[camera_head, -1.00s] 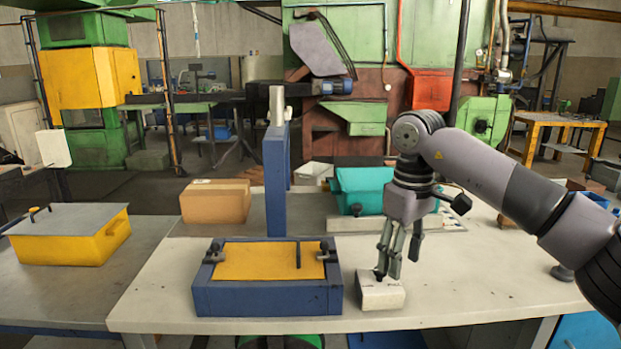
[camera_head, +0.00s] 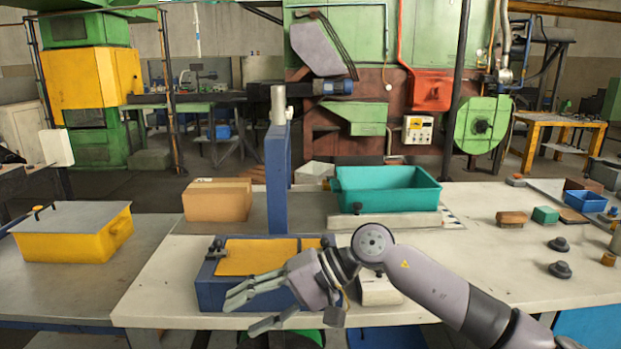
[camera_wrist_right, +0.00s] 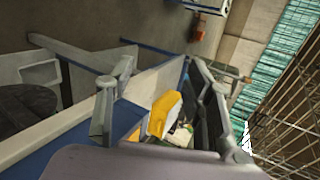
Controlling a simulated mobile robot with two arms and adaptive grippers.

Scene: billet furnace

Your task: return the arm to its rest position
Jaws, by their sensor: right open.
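My right arm comes in from the right, low over the front of the light worktable (camera_head: 540,285). My right gripper (camera_head: 248,310) is open and empty, its fingers pointing left. It is in front of the blue fixture (camera_head: 208,292) with the yellow plate (camera_head: 250,258) and hides part of it. In the right wrist view the fingers (camera_wrist_right: 165,105) stand apart with no object held between them. A pale block (camera_head: 380,292) sits on the table, partly hidden behind my right arm. My left gripper is not in view.
A teal bin (camera_head: 390,200) and a cardboard box (camera_head: 217,202) stand at the back, beside a blue post (camera_head: 277,185). A yellow lidded box (camera_head: 75,245) is at the left. Small blocks and dark knobs (camera_head: 560,269) lie at the right, with clear tabletop around them.

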